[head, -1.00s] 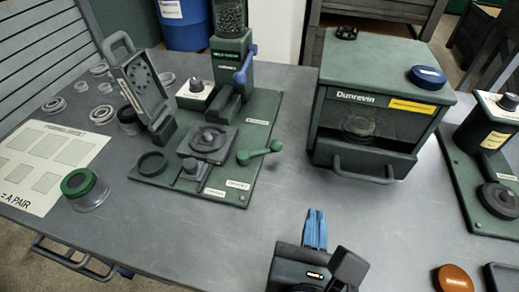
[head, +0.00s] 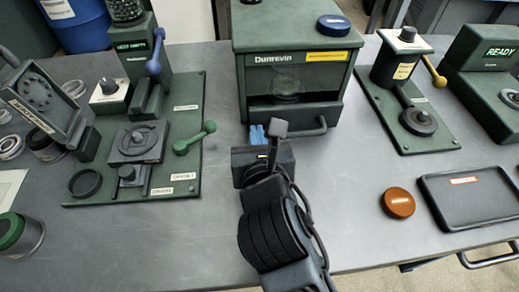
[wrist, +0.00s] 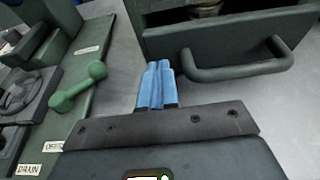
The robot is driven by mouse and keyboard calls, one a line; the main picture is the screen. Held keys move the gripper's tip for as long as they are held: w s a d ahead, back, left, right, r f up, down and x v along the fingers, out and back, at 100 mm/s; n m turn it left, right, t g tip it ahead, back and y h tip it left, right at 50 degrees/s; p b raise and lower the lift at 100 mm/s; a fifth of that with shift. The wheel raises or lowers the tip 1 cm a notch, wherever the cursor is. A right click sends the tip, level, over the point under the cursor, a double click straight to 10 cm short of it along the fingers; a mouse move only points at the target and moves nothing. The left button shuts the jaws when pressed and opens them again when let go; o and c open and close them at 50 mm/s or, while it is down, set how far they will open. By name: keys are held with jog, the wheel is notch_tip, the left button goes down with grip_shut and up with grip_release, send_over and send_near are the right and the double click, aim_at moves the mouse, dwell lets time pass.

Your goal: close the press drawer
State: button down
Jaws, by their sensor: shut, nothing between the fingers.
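The green Dunrevin press cabinet (head: 297,50) stands at the back centre of the table. Its low drawer (head: 290,112) has a grey bar handle (head: 310,128) and looks pulled out a little. In the wrist view the drawer front (wrist: 235,38) is ahead to the upper right, with its handle (wrist: 240,68) towards me. My gripper (head: 257,130) has blue fingers, shut together and empty. In the wrist view the fingertips (wrist: 158,70) are just left of the handle, close to the drawer front. I cannot tell whether they touch it. My arm hides the drawer's lower left in the head view.
A green grinder board (head: 150,165) with a green-knobbed lever (head: 195,138) is on the left. Another green station (head: 405,105) stands to the right. An orange puck (head: 398,202) and a dark tray (head: 470,198) lie front right. The table is clear between them.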

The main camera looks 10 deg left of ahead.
aim_at(256, 119)
jog(key=shift+w, duration=0.4)
jog(key=shift+w+a+r+p, duration=0.1)
jog(key=shift+w+a+p, duration=0.15)
jog(key=shift+w, duration=0.4)
jog(key=shift+w+a+p, duration=0.15)
jog(key=shift+w+p, duration=0.25)
jog(key=shift+w, duration=0.3)
jog(key=shift+w+a+r+p, duration=0.1)
jog(key=shift+w+a+p, duration=0.15)
jog(key=shift+w, duration=0.4)
jog(key=shift+d, duration=0.1)
